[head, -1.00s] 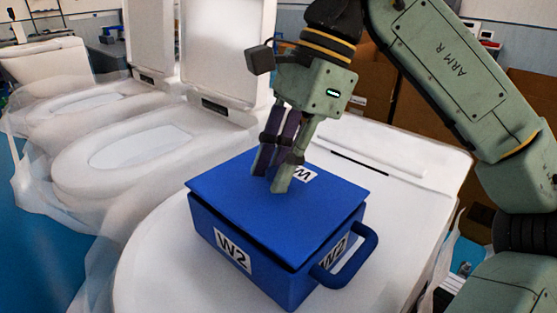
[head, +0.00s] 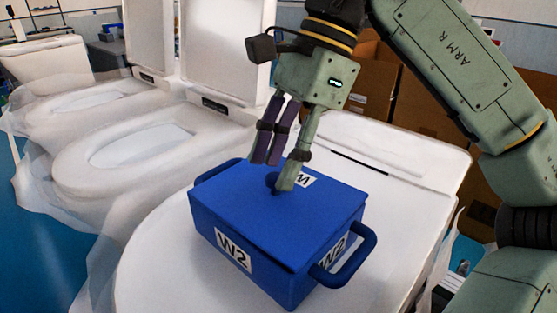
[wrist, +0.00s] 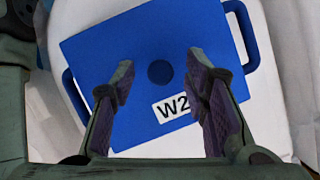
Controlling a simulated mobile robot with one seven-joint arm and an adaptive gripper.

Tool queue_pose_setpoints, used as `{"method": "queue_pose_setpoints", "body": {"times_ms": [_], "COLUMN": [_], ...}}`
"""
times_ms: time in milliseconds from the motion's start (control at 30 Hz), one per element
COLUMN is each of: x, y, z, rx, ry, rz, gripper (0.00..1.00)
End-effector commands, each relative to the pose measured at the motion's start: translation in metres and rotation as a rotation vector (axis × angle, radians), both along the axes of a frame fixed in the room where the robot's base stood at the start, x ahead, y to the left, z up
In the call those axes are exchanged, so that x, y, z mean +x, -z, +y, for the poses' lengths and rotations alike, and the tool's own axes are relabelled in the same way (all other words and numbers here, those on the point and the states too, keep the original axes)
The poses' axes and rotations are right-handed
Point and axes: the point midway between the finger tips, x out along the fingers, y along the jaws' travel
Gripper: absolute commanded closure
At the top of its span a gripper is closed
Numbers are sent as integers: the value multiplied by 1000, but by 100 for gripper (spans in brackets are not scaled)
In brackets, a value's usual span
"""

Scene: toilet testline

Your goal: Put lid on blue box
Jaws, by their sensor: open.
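The blue box (head: 280,278) stands on a white toilet and bears W2 labels and a side handle on each end. The blue lid (head: 238,205) lies flat on top of the box and covers its opening. A round knob (wrist: 161,72) shows in the middle of the lid in the wrist view, with a W2 label (wrist: 172,108) beside it. My gripper (head: 278,176) is open just above the lid. In the wrist view its fingers (wrist: 158,72) are spread on either side of the knob and hold nothing.
The box stands on the closed white toilet (head: 160,270). More white toilets (head: 75,175) wrapped in clear plastic stand to the left. Cardboard boxes (head: 425,95) stand behind my arm at the right. The floor at the left is blue.

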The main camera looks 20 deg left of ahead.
Motion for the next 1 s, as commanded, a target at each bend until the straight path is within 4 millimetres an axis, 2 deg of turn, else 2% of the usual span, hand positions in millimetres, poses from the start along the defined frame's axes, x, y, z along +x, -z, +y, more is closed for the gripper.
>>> {"method": "queue_pose_setpoints", "body": {"times_ms": [200, 400, 1000], "x": [12, 19, 21], "y": [-38, -60, -65], "z": [-11, -17, -18], "rx": [-4, -3, 0], "ry": [9, 5, 1], "rz": [-4, -2, -1], "gripper": [58, 58, 58]}}
